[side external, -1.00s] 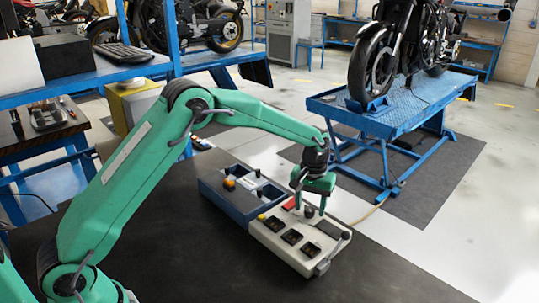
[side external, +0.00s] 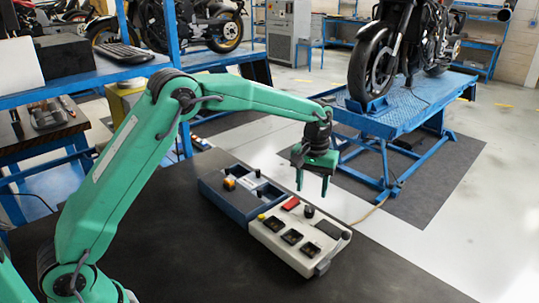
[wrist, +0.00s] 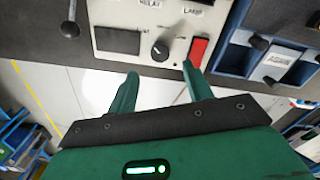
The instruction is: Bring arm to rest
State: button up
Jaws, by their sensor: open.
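My green arm reaches over the dark table from the left. My gripper (side external: 312,188) hangs above the far side of the grey-white control box (side external: 271,241), fingers pointing down, apart and empty. In the wrist view my gripper's two green fingers (wrist: 157,90) are spread, with nothing between them. Beyond the fingertips, that view shows a black knob (wrist: 160,47) and a red rocker switch (wrist: 198,50) on the box. My gripper looks clear of the box.
A blue tray (side external: 217,199) with compartments sits left of the box. A lever with a black ball (wrist: 69,29) stands at the box's end. A motorcycle (side external: 385,55) on a blue lift (side external: 408,108) stands behind. The table's front area (side external: 180,265) is bare.

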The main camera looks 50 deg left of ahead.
jog(key=shift+r, duration=0.6)
jog(key=shift+s+r, duration=0.1)
jog(key=shift+s+r, duration=0.1)
jog(key=shift+r, duration=0.1)
jog(key=s+a+r+m+t, duration=0.2)
jog(key=s+a+r+t, duration=0.15)
jog(key=s+r, duration=1.05)
jog(key=s+a+f+m+t, duration=0.1)
jog(key=s, duration=0.8)
jog(key=s+a+f+m+t, duration=0.1)
jog(key=s+a+f, duration=0.1)
jog(key=s, duration=0.8)
jog(key=shift+a+f+m, duration=0.15)
jog(key=shift+m, duration=0.15)
